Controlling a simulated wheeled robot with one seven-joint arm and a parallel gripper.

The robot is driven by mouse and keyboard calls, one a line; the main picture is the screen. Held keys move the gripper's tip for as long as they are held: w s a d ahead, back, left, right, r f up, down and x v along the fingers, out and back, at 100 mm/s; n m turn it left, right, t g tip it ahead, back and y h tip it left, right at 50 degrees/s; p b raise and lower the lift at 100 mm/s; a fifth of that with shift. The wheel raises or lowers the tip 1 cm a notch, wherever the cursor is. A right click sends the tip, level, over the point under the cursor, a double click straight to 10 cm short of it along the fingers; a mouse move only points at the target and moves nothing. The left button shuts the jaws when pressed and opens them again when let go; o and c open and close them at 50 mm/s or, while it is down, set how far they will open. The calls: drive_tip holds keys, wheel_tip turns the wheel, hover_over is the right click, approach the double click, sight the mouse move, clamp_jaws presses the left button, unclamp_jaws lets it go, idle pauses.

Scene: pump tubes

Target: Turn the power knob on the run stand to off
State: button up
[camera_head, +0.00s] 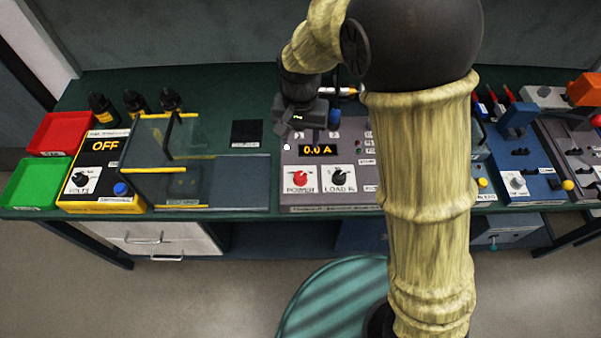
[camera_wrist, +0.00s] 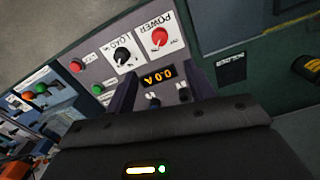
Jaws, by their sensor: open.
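The run stand is a grey sloped panel (camera_head: 290,198) at the middle of the bench, with a lit display (camera_head: 318,150) reading 0.0 A. The red power knob (camera_head: 299,179) sits on a white POWER plate at its front left; it also shows in the wrist view (camera_wrist: 159,37). Its pointer setting is too small to tell. A black load knob (camera_head: 340,178) is to its right. My gripper (camera_head: 289,134) is over the back left part of the stand, apart from the knob. In the wrist view its two fingers (camera_wrist: 162,92) stand apart with nothing held, either side of the display.
Left of the stand is a clear guarded box (camera_head: 190,180), then a yellow-black unit (camera_head: 100,165) reading OFF, and red (camera_head: 58,132) and green (camera_head: 36,184) trays. Blue units (camera_head: 528,186) stand at the right. My arm hides the bench right of the stand.

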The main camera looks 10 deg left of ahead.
sight(300, 175)
wheel_tip(300, 175, down, 17)
drive_tip(key=shift+r+p, duration=0.1)
drive_tip(key=shift+p, duration=0.7)
drive_tip(key=shift+c, duration=0.4)
drive_tip(key=c, duration=0.9)
